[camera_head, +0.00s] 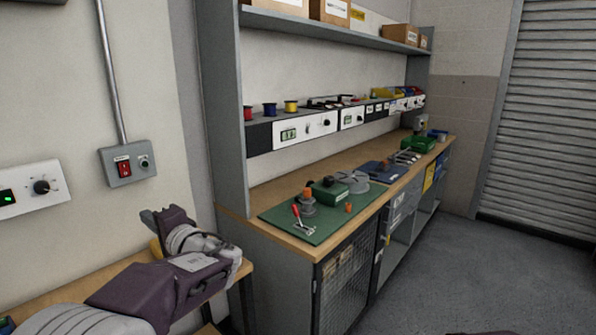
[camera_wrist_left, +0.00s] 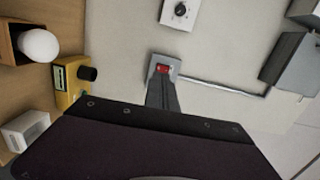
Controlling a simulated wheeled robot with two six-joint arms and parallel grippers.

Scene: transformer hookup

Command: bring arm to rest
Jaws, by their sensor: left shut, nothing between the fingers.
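My left arm comes in from the lower left in the head view. Its gripper (camera_head: 150,218) is raised in front of the bare wall, above the near wooden bench (camera_head: 136,263). In the left wrist view the left gripper's fingers (camera_wrist_left: 160,85) are together and empty. They overlap the lower part of a grey wall switch box with a red switch (camera_wrist_left: 164,69); I cannot tell how far apart they are. The same box (camera_head: 128,163) shows in the head view, up and left of the gripper. My right gripper is not in view.
A long workbench (camera_head: 262,192) with a green mat (camera_head: 285,226), tools and a shelf stands to the right. A white panel with a knob (camera_head: 33,188) is on the left wall. A yellow device (camera_wrist_left: 72,82) stands on the bench. Grey floor (camera_head: 480,270) is clear at right.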

